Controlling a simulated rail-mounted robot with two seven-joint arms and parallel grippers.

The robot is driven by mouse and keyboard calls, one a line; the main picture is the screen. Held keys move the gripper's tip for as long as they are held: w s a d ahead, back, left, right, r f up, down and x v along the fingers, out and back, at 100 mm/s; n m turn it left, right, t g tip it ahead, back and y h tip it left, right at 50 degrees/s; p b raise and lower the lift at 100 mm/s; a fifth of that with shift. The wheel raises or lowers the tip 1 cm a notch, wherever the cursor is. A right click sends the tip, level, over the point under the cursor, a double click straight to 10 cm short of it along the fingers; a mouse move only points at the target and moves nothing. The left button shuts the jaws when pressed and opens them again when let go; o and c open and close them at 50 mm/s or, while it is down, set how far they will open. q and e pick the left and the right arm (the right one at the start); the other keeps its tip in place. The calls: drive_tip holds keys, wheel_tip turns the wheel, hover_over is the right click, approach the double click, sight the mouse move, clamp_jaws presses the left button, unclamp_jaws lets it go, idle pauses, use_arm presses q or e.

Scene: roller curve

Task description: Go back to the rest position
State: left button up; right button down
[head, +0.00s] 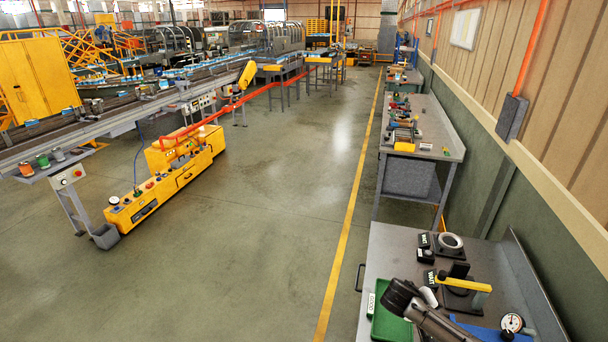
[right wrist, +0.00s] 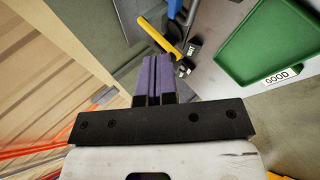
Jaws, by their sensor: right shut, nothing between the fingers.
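My right gripper (right wrist: 158,66) shows in the right wrist view with its two purple fingers together and nothing between them. It is above the near workbench (head: 378,254), seen at a steep tilt. A green tray (right wrist: 268,45) with a GOOD label (right wrist: 279,76) lies to the right of the fingers, apart from them. In the head view, part of my arm covers some of the green tray (head: 390,324) at the bottom right. The right fingers cannot be made out there. My left gripper is in neither view.
The near bench holds a yellow-handled tool (head: 463,284), a ring (head: 450,242), a dial gauge (head: 512,322) and small WAIT-labelled blocks. A wall runs along the right. A second bench (head: 435,130) stands beyond. The floor (head: 255,220) is clear up to the yellow machine (head: 165,180).

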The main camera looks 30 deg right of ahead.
drive_tip(key=w+a+r+n+t+y, duration=0.2)
drive_tip(key=w+a+r+n+t, duration=0.55)
drive_tip(key=a, duration=0.35)
drive_tip(key=s+a+r+n+t+y, duration=0.1)
drive_tip(key=s+a+r+t+y, duration=0.1)
drive_tip(key=a, duration=0.5)
drive_tip(key=s+a+r+n+t+y, duration=0.1)
drive_tip(key=s+a+t+y, duration=0.15)
drive_tip(key=a, duration=0.45)
drive_tip(key=s+a+f+m+g+y+p, duration=0.1)
drive_tip(key=s+a+f+g, duration=0.1)
drive_tip(key=s, duration=0.7)
drive_tip(key=s+a+f+m+g+y+p, duration=0.1)
drive_tip(key=s+a+f, duration=0.3)
drive_tip(key=s, duration=0.4)
drive_tip(key=s+a+f+m+g+y, duration=0.1)
drive_tip(key=s+a+f+g, duration=0.1)
drive_tip(key=s+f, duration=0.3)
drive_tip(key=s+a, duration=0.1)
drive_tip(key=s, duration=0.3)
drive_tip(key=shift+s+a+g+p, duration=0.25)
drive_tip(key=shift+s+g+p, duration=0.1)
drive_tip(key=shift+g+p, duration=0.05)
